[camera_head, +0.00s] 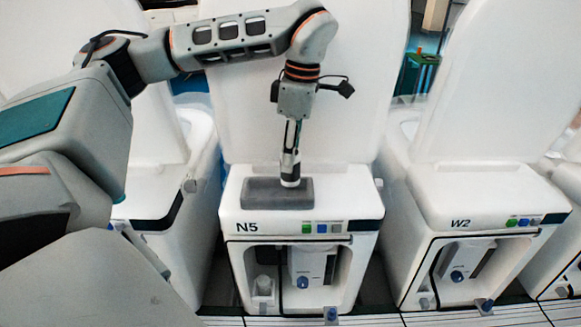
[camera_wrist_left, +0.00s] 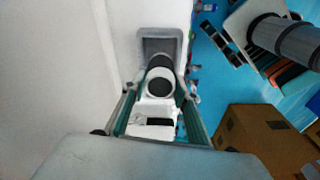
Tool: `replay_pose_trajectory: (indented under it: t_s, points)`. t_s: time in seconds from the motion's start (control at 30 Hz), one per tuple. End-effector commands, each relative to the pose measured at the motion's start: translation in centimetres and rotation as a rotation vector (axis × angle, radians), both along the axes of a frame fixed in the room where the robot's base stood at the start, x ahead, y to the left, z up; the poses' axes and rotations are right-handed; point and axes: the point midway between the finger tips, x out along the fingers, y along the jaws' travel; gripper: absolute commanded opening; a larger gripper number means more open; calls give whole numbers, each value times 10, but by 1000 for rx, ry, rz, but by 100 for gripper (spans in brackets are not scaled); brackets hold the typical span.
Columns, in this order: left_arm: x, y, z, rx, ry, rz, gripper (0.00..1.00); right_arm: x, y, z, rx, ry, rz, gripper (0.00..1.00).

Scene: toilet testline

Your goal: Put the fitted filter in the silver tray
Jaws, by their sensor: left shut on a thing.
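My left gripper (camera_head: 291,160) points straight down over the top of the unit marked N5 (camera_head: 345,205). It is shut on a small white and dark cylinder, which looks like the filter (camera_head: 290,182). The filter also shows in the left wrist view (camera_wrist_left: 160,84), between the fingers. A shallow grey tray (camera_head: 262,194) lies on top of N5, and its rim also shows in the wrist view (camera_wrist_left: 160,33). The filter's lower end is over the tray's right part; I cannot tell whether it touches. My right gripper is not in view.
N5's raised white lid (camera_head: 240,110) stands close behind my gripper. Unit W2 (camera_head: 480,200) stands to the right, another white unit to the left. N5's front bay (camera_head: 300,275) holds white parts with a blue knob. A brown box (camera_wrist_left: 265,140) shows in the wrist view.

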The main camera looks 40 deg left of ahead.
Motion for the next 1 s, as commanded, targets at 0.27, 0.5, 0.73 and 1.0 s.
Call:
replay_pose_trajectory:
  t_s: [0.27, 0.5, 0.73, 1.0]
  points:
    - [-1, 0, -29, -1, 3, 0, 7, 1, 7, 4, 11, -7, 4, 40]
    - [3, 2, -44, -1, -2, 1, 7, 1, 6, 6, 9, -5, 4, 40]
    - [3, 2, -45, -1, -2, 1, 7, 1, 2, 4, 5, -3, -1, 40]
    - [3, 2, -47, -1, -2, 1, 46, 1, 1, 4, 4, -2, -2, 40]
